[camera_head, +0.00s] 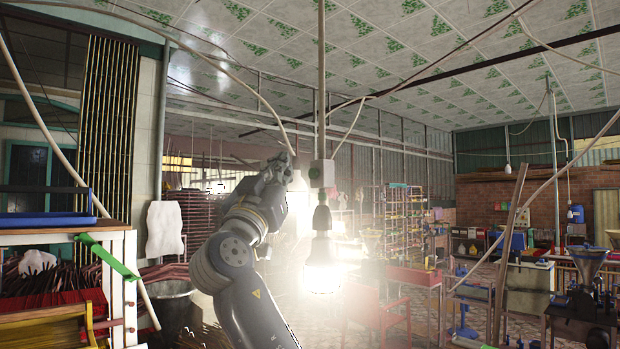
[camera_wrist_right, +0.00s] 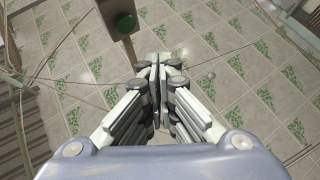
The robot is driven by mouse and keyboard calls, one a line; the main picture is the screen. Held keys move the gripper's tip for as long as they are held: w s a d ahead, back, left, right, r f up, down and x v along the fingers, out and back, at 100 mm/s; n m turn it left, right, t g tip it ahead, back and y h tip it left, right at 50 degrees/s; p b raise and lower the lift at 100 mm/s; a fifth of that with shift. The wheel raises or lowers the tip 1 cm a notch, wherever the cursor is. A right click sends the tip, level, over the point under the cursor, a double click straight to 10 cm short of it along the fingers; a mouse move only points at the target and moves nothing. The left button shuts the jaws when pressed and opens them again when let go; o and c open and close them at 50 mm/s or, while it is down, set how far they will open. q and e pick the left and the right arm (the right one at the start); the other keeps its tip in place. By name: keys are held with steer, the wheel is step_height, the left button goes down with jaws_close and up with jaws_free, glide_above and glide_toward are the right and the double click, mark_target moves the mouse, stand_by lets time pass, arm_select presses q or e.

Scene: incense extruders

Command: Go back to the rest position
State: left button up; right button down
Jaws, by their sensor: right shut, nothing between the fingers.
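My right arm rises from the bottom of the head view, and its gripper (camera_head: 278,165) points up, just left of a hanging switch box. In the right wrist view the gripper (camera_wrist_right: 157,62) is shut with its fingers together and nothing between them. The tiled ceiling is behind it. My left gripper is not in view.
A switch box (camera_head: 322,173) with a green button hangs close to the right gripper. A lit bulb (camera_head: 322,268) hangs below it. A shelf with a blue tray (camera_head: 45,220) stands at left. A funnel machine (camera_head: 588,268) stands at right.

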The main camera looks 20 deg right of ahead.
steer(key=shift+s+a, duration=0.25)
steer(key=shift+a, duration=0.4)
